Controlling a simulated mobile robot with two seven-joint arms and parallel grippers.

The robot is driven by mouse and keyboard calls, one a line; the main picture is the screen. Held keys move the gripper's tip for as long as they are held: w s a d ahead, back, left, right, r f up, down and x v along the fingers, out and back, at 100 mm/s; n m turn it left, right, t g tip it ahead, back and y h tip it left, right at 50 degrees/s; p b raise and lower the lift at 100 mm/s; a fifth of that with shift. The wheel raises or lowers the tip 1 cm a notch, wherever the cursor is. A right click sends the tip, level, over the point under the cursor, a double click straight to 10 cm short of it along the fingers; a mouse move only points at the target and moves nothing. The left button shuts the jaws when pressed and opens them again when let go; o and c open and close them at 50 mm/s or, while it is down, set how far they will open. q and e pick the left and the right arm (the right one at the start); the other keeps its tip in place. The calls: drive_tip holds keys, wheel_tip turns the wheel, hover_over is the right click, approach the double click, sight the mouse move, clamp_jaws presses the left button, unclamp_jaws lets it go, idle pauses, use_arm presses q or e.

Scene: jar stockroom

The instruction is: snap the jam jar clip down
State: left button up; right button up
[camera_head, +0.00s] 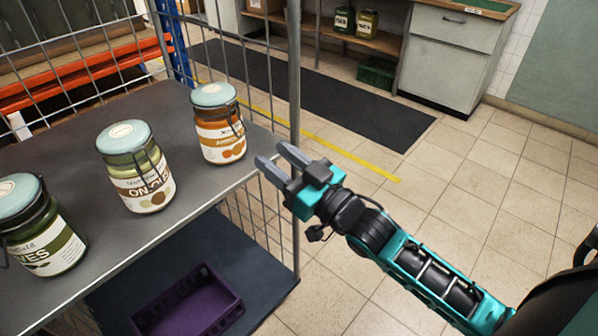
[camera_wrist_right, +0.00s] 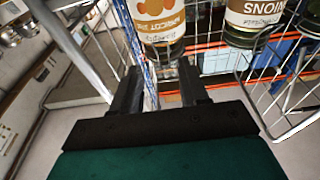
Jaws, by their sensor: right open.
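The jam jar (camera_head: 221,134) stands upright at the right end of the grey shelf. It has an orange-and-white label and a pale teal lid (camera_head: 212,94). A thin dark wire clip (camera_head: 238,122) shows on its right side; I cannot tell its exact position. My left gripper is not in view.
An onion jar (camera_head: 139,177) and an olive jar (camera_head: 42,240) stand left on the same shelf (camera_head: 75,130). A wire cage with a post (camera_head: 294,80) rises behind. A purple crate (camera_head: 187,300) sits on the lower shelf. The tiled floor to the right is clear.

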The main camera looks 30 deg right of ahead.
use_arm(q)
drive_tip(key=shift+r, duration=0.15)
use_arm(e)
drive_tip(key=shift+v, duration=2.45)
use_arm(q)
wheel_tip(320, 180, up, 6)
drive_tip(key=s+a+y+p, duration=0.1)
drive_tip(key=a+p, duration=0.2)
drive_tip(key=p, duration=0.8)
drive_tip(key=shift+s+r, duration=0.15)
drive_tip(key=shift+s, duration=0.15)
use_arm(e)
drive_tip(key=s+a+f+m+g+h, duration=0.1)
drive_tip(key=s+a+f+g+h, duration=0.2)
drive_tip(key=s+f+g, duration=0.5)
wheel_tip(320, 180, down, 4)
drive_tip(key=shift+s+f+h, duration=0.1)
drive_tip(key=shift+s+h, duration=0.8)
drive_tip(key=shift+s, duration=0.2)
drive_tip(key=shift+a, duration=0.15)
